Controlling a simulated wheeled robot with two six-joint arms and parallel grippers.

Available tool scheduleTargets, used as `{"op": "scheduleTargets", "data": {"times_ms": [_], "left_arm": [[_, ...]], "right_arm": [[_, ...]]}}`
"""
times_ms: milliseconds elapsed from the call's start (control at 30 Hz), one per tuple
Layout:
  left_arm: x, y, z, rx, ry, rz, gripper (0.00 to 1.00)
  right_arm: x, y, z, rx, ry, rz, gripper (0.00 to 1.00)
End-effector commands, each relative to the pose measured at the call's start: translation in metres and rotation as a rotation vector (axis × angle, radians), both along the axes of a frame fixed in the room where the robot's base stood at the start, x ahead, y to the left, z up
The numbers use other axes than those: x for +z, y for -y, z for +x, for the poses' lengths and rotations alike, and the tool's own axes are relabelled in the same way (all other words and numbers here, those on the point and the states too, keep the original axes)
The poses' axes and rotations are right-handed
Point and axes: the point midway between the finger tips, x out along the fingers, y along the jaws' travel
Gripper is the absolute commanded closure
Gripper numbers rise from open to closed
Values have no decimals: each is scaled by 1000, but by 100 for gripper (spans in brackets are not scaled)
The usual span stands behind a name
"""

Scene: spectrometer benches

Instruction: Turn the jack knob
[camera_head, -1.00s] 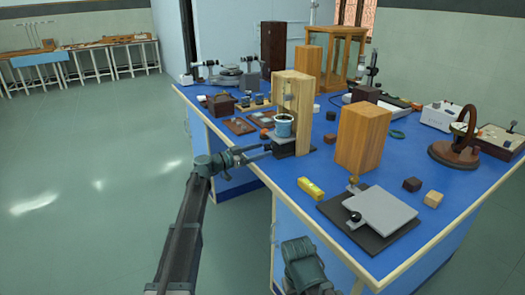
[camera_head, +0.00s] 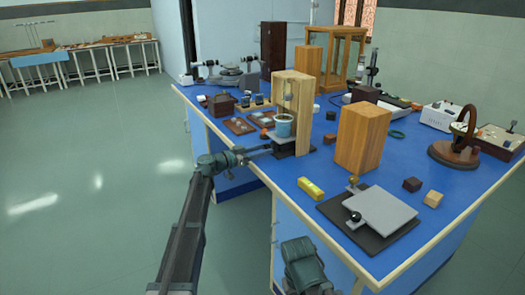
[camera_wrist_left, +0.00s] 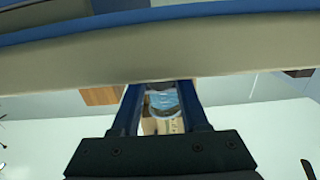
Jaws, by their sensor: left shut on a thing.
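A small jack (camera_head: 279,137) stands near the bench's left edge in the head view, with a blue-grey cup (camera_head: 284,126) on it, in front of an upright wooden stand (camera_head: 304,110). My left gripper (camera_head: 269,148) reaches in from the left, its fingers close together at the jack's near side, shut on the jack knob. The knob is too small to make out in the head view.
A flat grey plate (camera_head: 382,208) on a dark base lies at the front right, with a black ball (camera_head: 356,216) at its edge. A yellow block (camera_head: 311,188) and a tall wooden block (camera_head: 363,137) stand nearby. The floor left of the bench is clear.

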Motion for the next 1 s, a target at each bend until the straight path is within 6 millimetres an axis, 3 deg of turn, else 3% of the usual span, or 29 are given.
{"op": "scheduleTargets", "data": {"times_ms": [267,1000], "left_arm": [[0,0,0,0,-51,-37,100],[0,0,0,0,-440,-320,100]], "right_arm": [[0,0,0,0,0,0,50],[0,0,0,0,0,0,50]]}}
